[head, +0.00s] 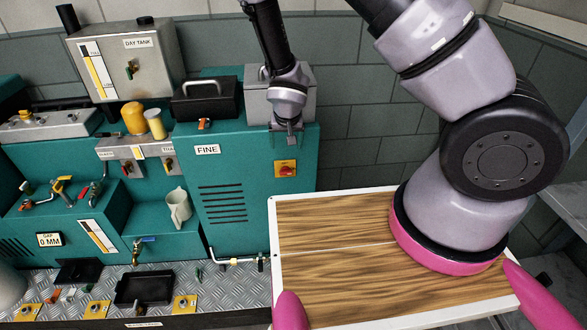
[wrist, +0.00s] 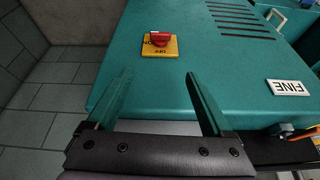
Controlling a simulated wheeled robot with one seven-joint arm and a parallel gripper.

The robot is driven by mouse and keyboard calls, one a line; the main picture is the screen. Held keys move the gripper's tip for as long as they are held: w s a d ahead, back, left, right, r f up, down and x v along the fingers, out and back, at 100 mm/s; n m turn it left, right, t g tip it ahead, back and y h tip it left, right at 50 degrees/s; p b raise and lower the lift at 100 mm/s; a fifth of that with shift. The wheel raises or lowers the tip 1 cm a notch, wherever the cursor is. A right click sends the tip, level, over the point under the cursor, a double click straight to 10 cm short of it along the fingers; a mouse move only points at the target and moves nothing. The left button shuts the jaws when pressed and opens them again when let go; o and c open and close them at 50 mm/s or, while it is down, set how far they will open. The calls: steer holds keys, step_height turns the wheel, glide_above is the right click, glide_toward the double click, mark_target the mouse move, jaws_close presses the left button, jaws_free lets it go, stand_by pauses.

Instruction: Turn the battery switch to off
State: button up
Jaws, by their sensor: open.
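The battery switch is a red knob on a square yellow plate (head: 285,168), on the front of the teal cabinet marked FINE. In the wrist view the red knob (wrist: 160,39) is ahead of my fingers, on its yellow plate (wrist: 150,54). Black lettering on the plate is partly covered by the knob and too small to read surely. My gripper (head: 290,135) is above the switch in the head view, pointing down along the cabinet front. In the wrist view my gripper (wrist: 159,77) is open, with nothing between its two fingers and a gap to the knob.
The teal cabinet (head: 238,225) has vent slots and a FINE label (head: 207,149). A black box with a handle (head: 203,99) stands on top. A white-edged wooden board (head: 335,220) lies right of the cabinet. A day tank (head: 125,60) and a jug (head: 178,207) are left.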

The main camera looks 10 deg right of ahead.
mark_target(286, 171)
steer(key=shift+n, duration=0.3)
steer(key=x, duration=0.4)
steer(key=s+x, duration=0.1)
steer(key=x, duration=0.3)
steer(key=s+f+x, duration=0.1)
steer(key=x, duration=0.4)
steer(key=shift+c, duration=0.3)
jaws_close()
